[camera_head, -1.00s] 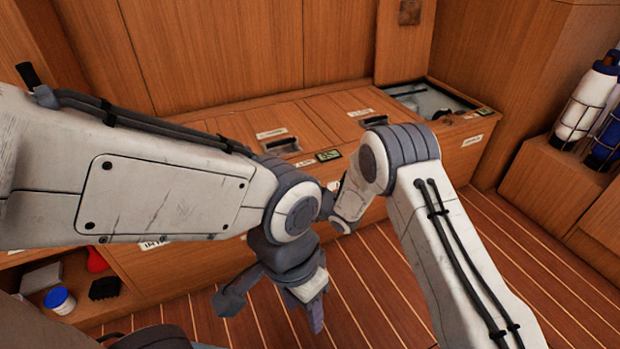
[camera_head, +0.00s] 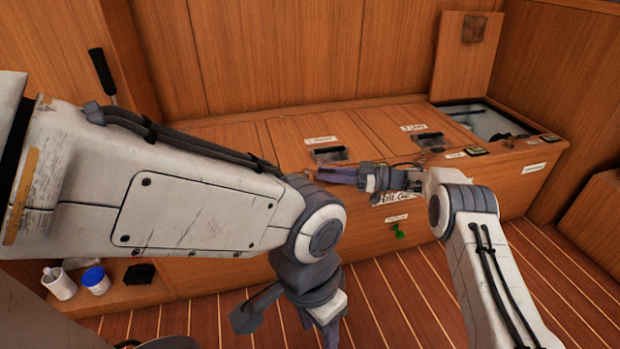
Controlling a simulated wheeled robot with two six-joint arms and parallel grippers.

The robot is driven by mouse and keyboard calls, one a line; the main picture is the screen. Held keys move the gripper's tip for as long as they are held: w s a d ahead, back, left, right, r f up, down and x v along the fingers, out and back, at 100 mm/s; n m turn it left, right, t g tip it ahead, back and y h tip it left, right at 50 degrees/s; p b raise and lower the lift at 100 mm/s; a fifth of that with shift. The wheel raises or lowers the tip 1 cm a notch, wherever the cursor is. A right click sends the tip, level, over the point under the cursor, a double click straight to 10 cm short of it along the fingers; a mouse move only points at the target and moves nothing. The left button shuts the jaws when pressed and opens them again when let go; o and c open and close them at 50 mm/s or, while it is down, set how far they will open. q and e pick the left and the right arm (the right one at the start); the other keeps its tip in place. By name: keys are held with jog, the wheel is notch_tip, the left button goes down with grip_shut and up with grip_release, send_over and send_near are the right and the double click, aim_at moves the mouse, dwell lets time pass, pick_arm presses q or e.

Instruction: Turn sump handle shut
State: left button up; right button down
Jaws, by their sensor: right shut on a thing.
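A small green handle (camera_head: 398,232) sticks out of the wooden bench's front face, under a small white label (camera_head: 397,218). It may be the sump handle, but I cannot read the label. My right gripper (camera_head: 340,175) is at the bench's upper front edge, above and left of the green handle and apart from it. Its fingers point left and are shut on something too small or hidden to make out. My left gripper (camera_head: 290,318) hangs over the floor in front of the bench, fingers spread and empty.
The wooden bench top has dark hatch latches (camera_head: 328,155) and an open compartment (camera_head: 485,122) at the right. A white cup (camera_head: 58,283), a blue-lidded jar (camera_head: 96,280) and a black block (camera_head: 139,273) stand at lower left. The striped floor (camera_head: 440,290) is clear.

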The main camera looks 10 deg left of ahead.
jog(key=shift+a, duration=0.1)
dwell(0.4)
jog(key=c, duration=0.7)
grip_release()
jog(key=shift+d, duration=0.3)
jog(key=d+p, duration=0.1)
jog(key=d, duration=0.2)
jog(key=d+p, duration=0.1)
jog(key=d, duration=0.2)
jog(key=w+d+p, duration=0.1)
jog(key=d, duration=0.3)
